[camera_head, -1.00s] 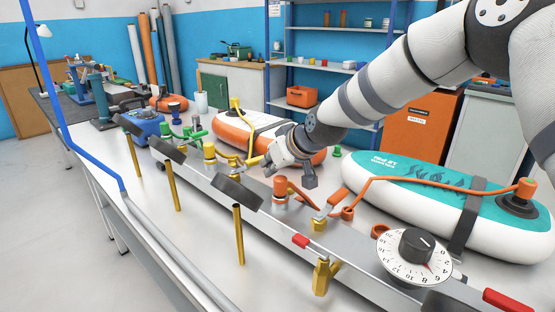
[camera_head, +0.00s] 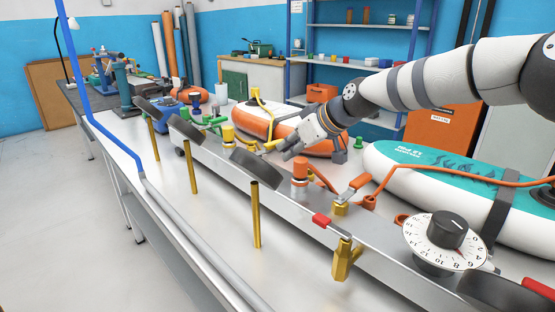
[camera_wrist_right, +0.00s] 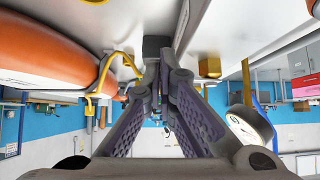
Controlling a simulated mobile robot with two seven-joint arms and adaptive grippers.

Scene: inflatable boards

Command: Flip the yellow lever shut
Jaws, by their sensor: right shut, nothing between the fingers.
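The yellow lever (camera_head: 272,145) sticks out beside the yellow valve fitting (camera_head: 228,136) on the long metal rail. A yellow hose (camera_head: 256,100) rises from there to the orange and white board (camera_head: 262,120); the hose also shows in the right wrist view (camera_wrist_right: 122,57). My right gripper (camera_head: 287,152) is shut and empty, its fingertips close to the lever's right end. I cannot tell whether they touch. In the right wrist view, the gripper's fingers (camera_wrist_right: 160,72) come together near the rail. My left gripper is not in view.
An orange fitting (camera_head: 300,170) stands on the rail just right of my gripper. A dark tilted plate (camera_head: 258,168) sits in front. A black dial (camera_head: 446,232) and a teal board (camera_head: 440,168) lie to the right. Green fittings (camera_head: 213,122) stand left of the yellow valve.

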